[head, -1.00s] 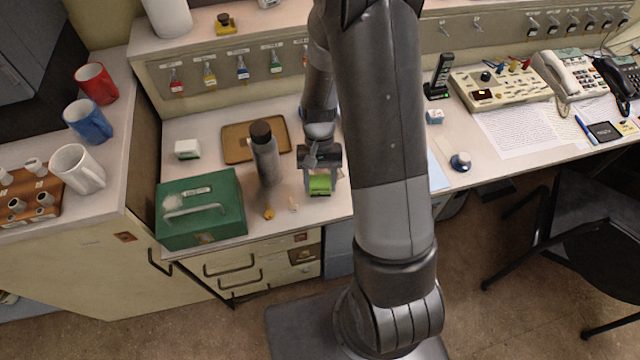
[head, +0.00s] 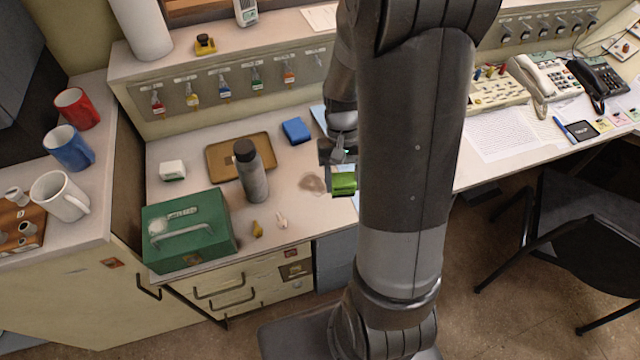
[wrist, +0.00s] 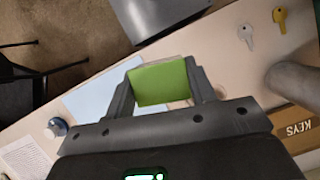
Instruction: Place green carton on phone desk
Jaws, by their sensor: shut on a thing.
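The green carton (head: 343,182) is between the fingers of my gripper (head: 340,168), which is shut on it. In the wrist view the carton (wrist: 160,82) fills the space between the two fingertips (wrist: 160,80), with the desk surface behind it. In the head view it hangs over the desk near its front edge, beside my large arm link. Its exact height above the desk is hard to tell. The telephones, a white one (head: 540,78) and a black one (head: 598,82), stand on the right part of the long desk (head: 478,172).
A green cash box (head: 186,232), a grey bottle (head: 252,175), a brown tray (head: 226,152) and a blue box (head: 296,131) stand on the left part. Two small keys (head: 281,220) lie near the front edge. Papers (head: 500,132) lie by the phones. A black chair (head: 570,225) stands in front.

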